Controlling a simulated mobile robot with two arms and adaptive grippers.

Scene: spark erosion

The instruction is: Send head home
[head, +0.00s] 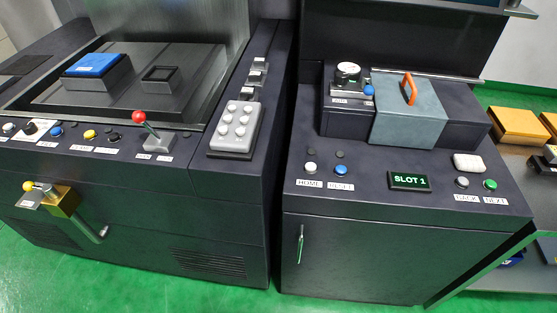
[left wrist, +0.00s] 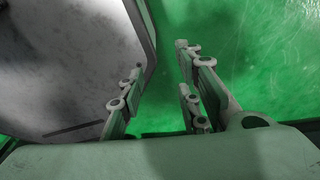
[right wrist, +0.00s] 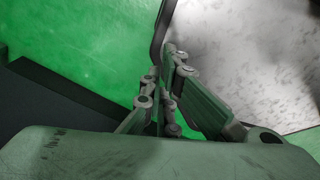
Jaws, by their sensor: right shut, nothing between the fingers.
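In the head view a white button (head: 310,168) sits above the label HOME (head: 310,184) on the right-hand cabinet's front panel. A blue button (head: 341,170) is beside it on the right, above the label RESET (head: 341,187). Small dark lamps or dots are behind both buttons. My left gripper (left wrist: 158,62) is open and empty in the left wrist view, above the green floor. My right gripper (right wrist: 160,64) is shut and empty in the right wrist view. Neither gripper shows in the head view, apart from both buttons.
A display (head: 409,181) reads SLOT 1, with a white BACK button (head: 462,182) and a green NEXT button (head: 490,185) to its right. A grey cover with an orange handle (head: 409,88) stands behind. The red-knobbed joystick (head: 144,125) and grey keypad (head: 235,128) are left.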

